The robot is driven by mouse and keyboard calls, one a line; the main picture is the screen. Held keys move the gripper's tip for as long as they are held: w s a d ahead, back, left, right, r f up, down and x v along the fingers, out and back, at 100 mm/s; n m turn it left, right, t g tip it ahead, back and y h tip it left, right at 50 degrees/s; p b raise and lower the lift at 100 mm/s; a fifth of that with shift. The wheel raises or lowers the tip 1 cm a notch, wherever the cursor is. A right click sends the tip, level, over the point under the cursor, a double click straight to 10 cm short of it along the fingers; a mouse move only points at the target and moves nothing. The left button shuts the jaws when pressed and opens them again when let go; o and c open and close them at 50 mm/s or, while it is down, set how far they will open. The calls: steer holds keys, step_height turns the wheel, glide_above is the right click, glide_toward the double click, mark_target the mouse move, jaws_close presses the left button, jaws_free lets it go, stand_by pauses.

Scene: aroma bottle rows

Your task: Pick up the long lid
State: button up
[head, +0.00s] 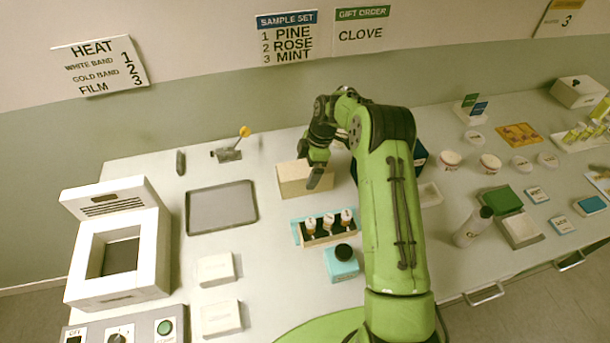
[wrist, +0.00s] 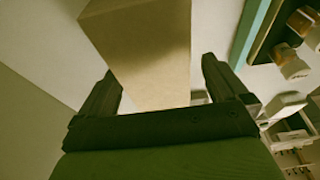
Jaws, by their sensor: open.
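A tan, oblong, box-shaped piece (head: 293,180) stands near the back middle of the table; it looks like the long lid. In the wrist view the tan piece (wrist: 145,40) fills the upper middle, and its near end lies in line with the gap between my fingers. My gripper (head: 314,178) is over its right part in the head view, pointing down. In the wrist view my gripper (wrist: 160,72) is open, with a finger on each side and space beside the tan piece. I cannot tell whether the fingertips reach below its top.
A teal-edged rack (head: 298,236) with several bottles stands just in front, with a teal box (head: 342,266) nearer. A grey tray (head: 221,207) lies to the left, beside a white heater (head: 150,260). A dark blue box (head: 420,156) is partly hidden behind my arm.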

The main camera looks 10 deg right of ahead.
steer(key=x, duration=0.4)
steer(key=shift+w+a+f, duration=0.1)
steer(key=shift+w+f, duration=0.15)
steer(key=shift+w, duration=0.05)
steer(key=shift+s, duration=0.1)
steer(key=shift+c, duration=0.5)
steer(key=shift+r, duration=0.1)
steer(key=c, duration=0.9)
